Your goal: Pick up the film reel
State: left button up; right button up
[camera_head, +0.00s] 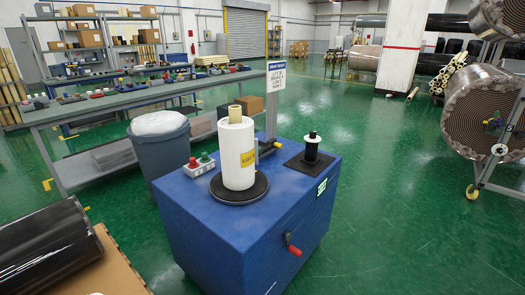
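A white wrapped roll (237,154), which looks like the film reel, stands upright on a black round plate (240,191) on top of a blue machine cabinet (215,235). It has a yellow label on its side and a tan core sticking out of its top. Neither of my grippers shows in the head view.
A button box (199,168) sits left of the roll. A red-handled crank (293,250) sticks out of the cabinet front. A grey bin (160,150) and long workbench (150,97) stand behind. A large black roll (45,245) lies front left.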

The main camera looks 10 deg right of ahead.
aim_at(310, 159)
jog(key=i+l+u, duration=0.15)
jog(key=i+l, duration=0.15)
jog(key=i+l+u, duration=0.2)
jog(key=l, duration=0.25)
jog(key=i+l+u, duration=0.15)
jog(key=l, duration=0.3)
jog(key=i, duration=0.1)
